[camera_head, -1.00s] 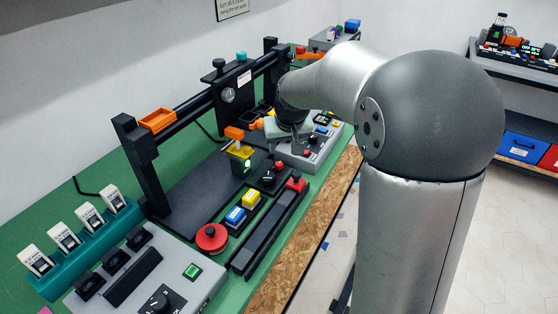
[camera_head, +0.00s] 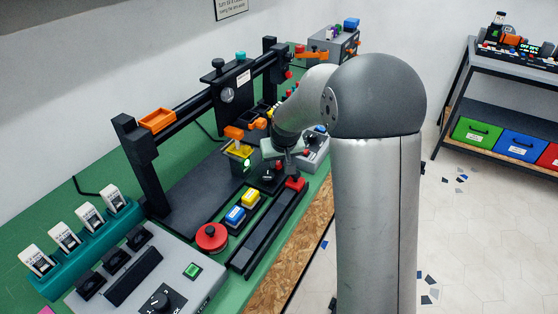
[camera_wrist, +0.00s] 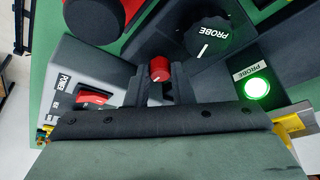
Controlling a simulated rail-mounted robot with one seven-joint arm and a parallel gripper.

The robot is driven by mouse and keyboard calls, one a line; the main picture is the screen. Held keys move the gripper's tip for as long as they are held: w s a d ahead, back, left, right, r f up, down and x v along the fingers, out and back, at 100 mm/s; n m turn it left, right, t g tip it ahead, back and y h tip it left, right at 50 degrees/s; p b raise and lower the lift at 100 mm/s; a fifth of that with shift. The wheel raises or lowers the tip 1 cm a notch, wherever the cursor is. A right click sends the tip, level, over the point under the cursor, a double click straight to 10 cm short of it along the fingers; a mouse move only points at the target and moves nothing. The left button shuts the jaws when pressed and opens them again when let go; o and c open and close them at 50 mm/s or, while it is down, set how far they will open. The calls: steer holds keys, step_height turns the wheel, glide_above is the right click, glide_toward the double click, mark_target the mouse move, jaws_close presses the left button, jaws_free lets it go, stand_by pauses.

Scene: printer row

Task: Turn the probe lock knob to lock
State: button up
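The black PROBE knob (camera_wrist: 206,38) has a white pointer line and sits on a black housing at the top of the wrist view. In the head view a black knob (camera_head: 268,174) stands just in front of my gripper. My gripper (camera_wrist: 161,78) is open, its two dark fingers apart. A small red knob (camera_wrist: 160,68) shows in the gap between the fingertips; whether they touch it, I cannot tell. The PROBE knob lies beyond and right of the fingertips, apart from them. In the head view my arm mostly hides the fingers.
A lit green PROBE button (camera_wrist: 257,88) is right of the fingers. A red POWER rocker (camera_wrist: 93,98) on a grey box is at left. The yellow bracket (camera_head: 241,150) and black gantry stand close by.

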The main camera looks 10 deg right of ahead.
jaws_close()
steer(key=n, duration=0.1)
steer(key=n+y, duration=0.1)
steer(key=n+b, duration=0.1)
steer(key=shift+w+d+n+y, duration=0.1)
steer(key=shift+d+n+y, duration=0.2)
steer(key=shift+n, duration=0.1)
steer(key=n+g+y, duration=0.1)
steer(key=n, duration=0.3)
steer(key=shift+w+d+n+b, duration=0.1)
steer(key=shift+n+b, duration=0.2)
steer(key=n+g, duration=0.1)
steer(key=n, duration=0.1)
steer(key=n+y, duration=0.1)
steer(key=n, duration=0.1)
steer(key=shift+w+r+g+p, duration=0.1)
steer(key=shift+w+g+p, duration=0.05)
steer(key=shift+g+p, duration=0.25)
steer(key=shift+w+n+g+y+p, duration=0.15)
steer(key=shift+n+g+p, duration=0.3)
steer(key=shift+n, duration=0.95)
steer(key=shift+w+n+g+y+p, duration=0.15)
steer(key=shift+n+g, duration=0.4)
steer(key=shift+n, duration=0.85)
steer(key=shift+s, duration=0.1)
